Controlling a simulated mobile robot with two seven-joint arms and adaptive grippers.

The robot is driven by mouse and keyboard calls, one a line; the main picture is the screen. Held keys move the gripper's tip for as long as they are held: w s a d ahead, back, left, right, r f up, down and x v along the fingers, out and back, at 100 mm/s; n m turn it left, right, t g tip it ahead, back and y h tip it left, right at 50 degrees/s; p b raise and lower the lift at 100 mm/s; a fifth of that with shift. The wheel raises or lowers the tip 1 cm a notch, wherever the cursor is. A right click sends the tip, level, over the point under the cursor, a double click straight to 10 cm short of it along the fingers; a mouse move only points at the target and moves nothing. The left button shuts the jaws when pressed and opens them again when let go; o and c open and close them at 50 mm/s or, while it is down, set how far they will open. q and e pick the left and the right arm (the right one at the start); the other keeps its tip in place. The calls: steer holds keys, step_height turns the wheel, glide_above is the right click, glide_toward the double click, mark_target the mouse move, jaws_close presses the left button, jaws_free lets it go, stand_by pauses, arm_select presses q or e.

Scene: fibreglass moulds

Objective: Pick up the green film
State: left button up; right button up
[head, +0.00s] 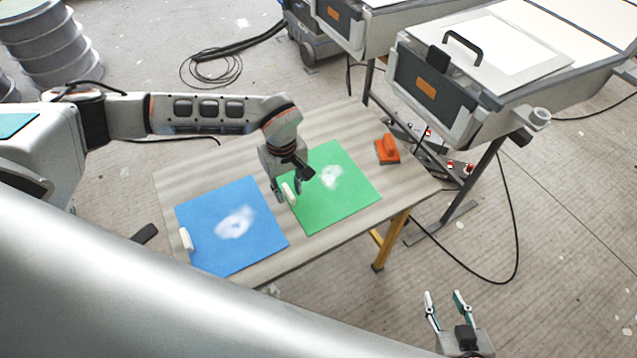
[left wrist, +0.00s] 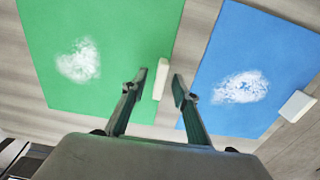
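The green film (head: 345,205) lies flat on the table, with a white smudge on it and a white handle (head: 288,194) at its left edge. My left gripper (head: 286,192) is open over that edge, fingers pointing down. My right gripper (head: 447,303) is open and empty, off the table at the lower right.
A blue film (head: 215,255) with its own white handle (head: 186,239) lies left of the green one. An orange tool (head: 387,149) rests at the table's (head: 290,258) right end. Grey equipment (head: 470,85) with a black handle stands behind on the right. Cables lie on the floor.

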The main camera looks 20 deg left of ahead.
arm_select(q)
jaws_close()
